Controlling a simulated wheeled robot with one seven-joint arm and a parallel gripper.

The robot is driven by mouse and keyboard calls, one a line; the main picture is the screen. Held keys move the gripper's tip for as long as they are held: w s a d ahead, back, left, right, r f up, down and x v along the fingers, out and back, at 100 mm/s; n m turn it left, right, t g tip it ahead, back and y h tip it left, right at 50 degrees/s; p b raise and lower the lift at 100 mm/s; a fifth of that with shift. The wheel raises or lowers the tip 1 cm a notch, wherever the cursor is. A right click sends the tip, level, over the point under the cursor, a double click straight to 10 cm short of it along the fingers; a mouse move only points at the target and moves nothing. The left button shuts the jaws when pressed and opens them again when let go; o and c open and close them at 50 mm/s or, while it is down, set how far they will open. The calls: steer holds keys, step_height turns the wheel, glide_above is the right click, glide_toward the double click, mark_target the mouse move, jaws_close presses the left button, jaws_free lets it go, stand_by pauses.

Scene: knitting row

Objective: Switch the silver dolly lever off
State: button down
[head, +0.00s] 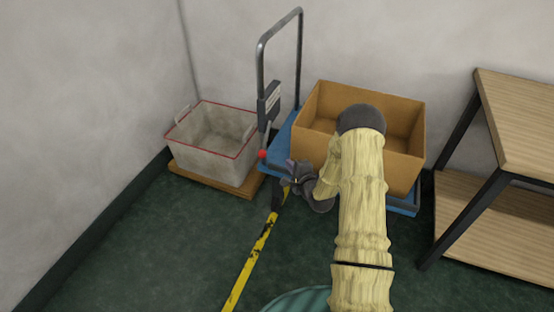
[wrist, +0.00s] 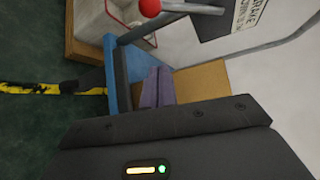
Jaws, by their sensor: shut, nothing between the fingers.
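The dolly has a blue platform (head: 282,138) and an upright grey metal handle (head: 299,50). A dark box (head: 269,103) with a lettered plate is fixed to the handle. The silver lever (head: 267,138) hangs down from this box and ends in a red knob (head: 263,154). In the wrist view, the red knob (wrist: 150,8) and the lever rod (wrist: 192,8) are at the top edge. My gripper (head: 293,181) is shut and empty. It is to the right of the knob and below it in the head view, apart from it. Its fingers show in the wrist view (wrist: 157,88).
An open cardboard box (head: 400,165) sits on the dolly, partly behind my arm. A grey bin with a red rim (head: 205,145) stands on a wooden board (head: 215,180) at left. A wooden-topped shelf (head: 520,120) stands at right. Yellow-black tape (head: 250,262) crosses the green floor.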

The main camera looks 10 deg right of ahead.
mark_target(266, 138)
steer(key=w+a+f+b, duration=0.1)
steer(key=w+a+b, duration=0.2)
steer(key=w+a, duration=0.2)
steer(key=w, duration=0.2)
steer(key=shift+w+b, duration=0.3)
steer(key=shift+b, duration=0.05)
stand_by(0.4)
steer(key=shift+s+a+r+p, duration=0.1)
steer(key=shift+a+r+p, duration=0.05)
steer(key=shift+p, duration=0.15)
steer(key=shift+s+a+r+p, duration=0.1)
steer(key=shift+s+p, duration=0.05)
steer(key=shift+p, duration=0.25)
